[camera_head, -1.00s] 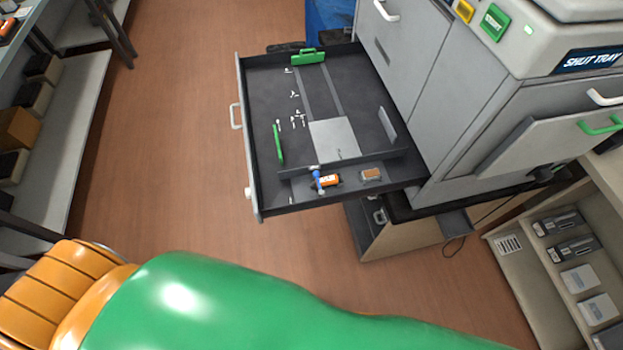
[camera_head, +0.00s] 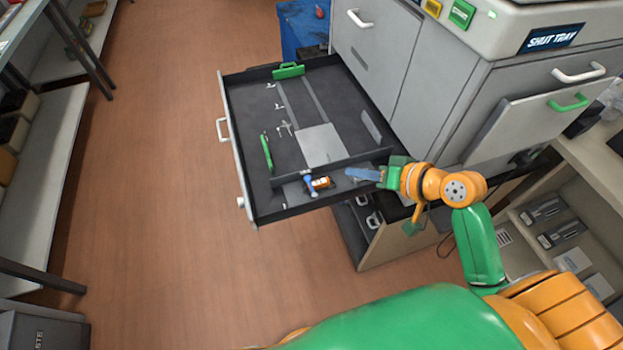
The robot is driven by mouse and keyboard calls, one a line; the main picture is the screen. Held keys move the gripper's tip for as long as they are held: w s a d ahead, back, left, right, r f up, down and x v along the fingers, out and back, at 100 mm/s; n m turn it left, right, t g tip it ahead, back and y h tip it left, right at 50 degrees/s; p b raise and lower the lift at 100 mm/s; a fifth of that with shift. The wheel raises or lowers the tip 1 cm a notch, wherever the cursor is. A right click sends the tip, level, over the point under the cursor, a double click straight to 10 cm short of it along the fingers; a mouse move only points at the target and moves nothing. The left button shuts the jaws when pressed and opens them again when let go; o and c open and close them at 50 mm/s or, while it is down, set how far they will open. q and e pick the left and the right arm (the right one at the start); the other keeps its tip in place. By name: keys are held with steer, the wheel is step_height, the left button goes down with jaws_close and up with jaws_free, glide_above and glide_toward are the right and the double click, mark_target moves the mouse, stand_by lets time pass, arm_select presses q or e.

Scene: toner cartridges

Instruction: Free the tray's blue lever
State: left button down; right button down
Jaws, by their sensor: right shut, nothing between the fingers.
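The open tray (camera_head: 243,165) sticks out of the grey machine and has a dark floor. My right gripper (camera_head: 350,173) reaches in from the right over that compartment. The gripper hides the compartment's right part. My left gripper is not in view.
A green guide (camera_head: 267,152) stands on the tray's left, another green clip (camera_head: 288,71) at its back. A grey plate (camera_head: 322,146) and several small white bits lie on the tray floor. The floor (camera_head: 170,190) left of the tray is clear. Shelves stand at both sides.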

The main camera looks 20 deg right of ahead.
mark_target(310, 178)
steer(key=x, duration=0.9)
steer(key=shift+w, duration=0.1)
steer(key=a+f, duration=0.2)
steer(key=f, duration=0.1)
steer(key=shift+w+a+f, duration=0.1)
steer(key=shift+w, duration=0.15)
steer(key=shift+a+f, duration=0.25)
steer(key=shift+f, duration=0.15)
steer(key=shift+n+y+b, duration=0.3)
